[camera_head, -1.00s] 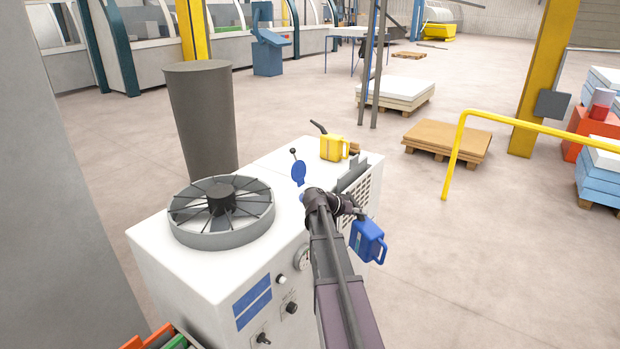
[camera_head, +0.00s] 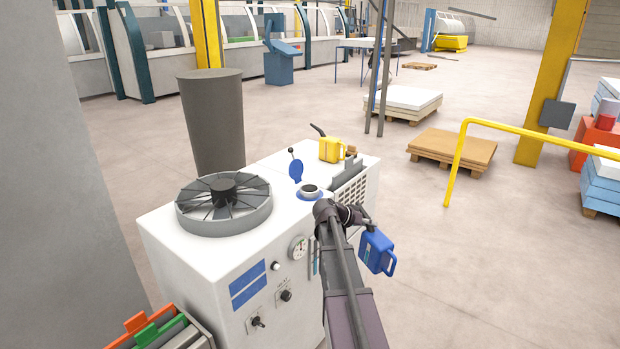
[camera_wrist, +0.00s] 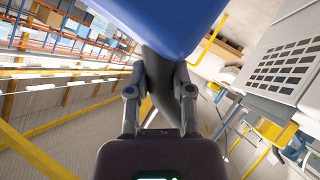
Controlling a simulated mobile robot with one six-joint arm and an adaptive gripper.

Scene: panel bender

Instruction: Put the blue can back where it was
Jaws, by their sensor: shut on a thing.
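The blue can (camera_head: 376,250) hangs from my gripper (camera_head: 368,219) in the air, just right of the white machine (camera_head: 220,270) in the head view. It looks slightly tilted. In the wrist view, the blue can (camera_wrist: 165,25) fills the top middle, and my gripper (camera_wrist: 160,75) is shut on its dark upper part. A yellow can (camera_head: 331,149) with a dark spout stands at the back of the machine top. A round opening with a blue ring (camera_head: 310,191) shows on the machine top, with a blue cap (camera_head: 296,172) raised beside it.
A round fan (camera_head: 224,203) takes up the machine top's left part. A tall grey cylinder (camera_head: 212,120) stands behind it. A yellow rail (camera_head: 535,133) and a wooden pallet stack (camera_head: 452,147) are to the right. The floor between machine and rail is clear.

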